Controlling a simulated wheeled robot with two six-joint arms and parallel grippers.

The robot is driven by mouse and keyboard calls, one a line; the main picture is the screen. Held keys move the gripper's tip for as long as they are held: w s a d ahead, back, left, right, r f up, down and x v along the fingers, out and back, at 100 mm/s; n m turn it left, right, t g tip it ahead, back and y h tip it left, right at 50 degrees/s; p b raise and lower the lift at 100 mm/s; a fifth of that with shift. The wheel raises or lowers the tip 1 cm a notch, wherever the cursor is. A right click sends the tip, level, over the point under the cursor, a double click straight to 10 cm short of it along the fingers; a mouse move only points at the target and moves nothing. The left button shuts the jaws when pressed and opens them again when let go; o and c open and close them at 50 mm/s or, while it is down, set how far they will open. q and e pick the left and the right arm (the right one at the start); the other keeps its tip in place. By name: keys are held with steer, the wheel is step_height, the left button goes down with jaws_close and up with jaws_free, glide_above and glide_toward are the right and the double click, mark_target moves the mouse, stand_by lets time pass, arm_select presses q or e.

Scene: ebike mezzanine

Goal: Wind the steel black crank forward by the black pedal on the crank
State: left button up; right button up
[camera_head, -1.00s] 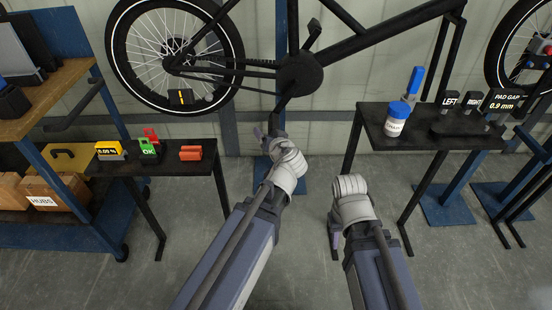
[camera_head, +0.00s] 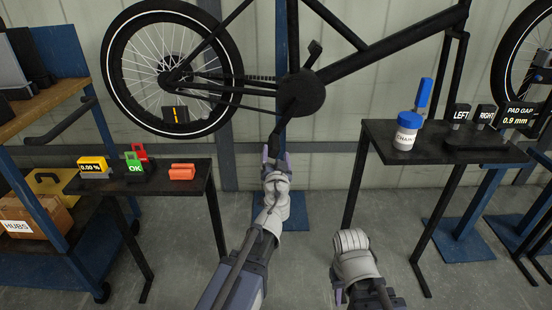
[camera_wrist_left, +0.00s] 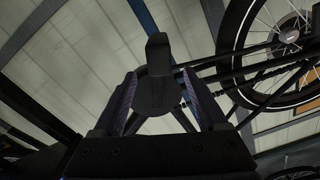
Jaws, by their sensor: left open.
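The black crank (camera_head: 286,119) slants down and slightly left from the round black chainring cover (camera_head: 302,92) of the hanging bike. The black pedal (camera_head: 275,138) is at its lower end. My left gripper (camera_head: 274,153) is directly below this pedal, pointing up at it. In the left wrist view, the pedal (camera_wrist_left: 156,88) stands between the two open fingers, with no clear grip on it. Another pedal (camera_head: 314,47) shows on the upper side of the cover. My right gripper (camera_head: 338,296) is low, right of centre; its fingers are mostly hidden.
The rear wheel (camera_head: 122,84) hangs left of the crank. A small black table (camera_head: 205,190) with coloured blocks stands at left. Another table (camera_head: 375,140) at right bears a white jar with blue lid (camera_head: 407,132). A blue stand post (camera_head: 293,50) rises behind the crank.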

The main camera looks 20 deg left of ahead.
mark_target(276, 141)
arm_select(q)
steer(key=x, duration=0.7)
steer(key=shift+w, duration=0.1)
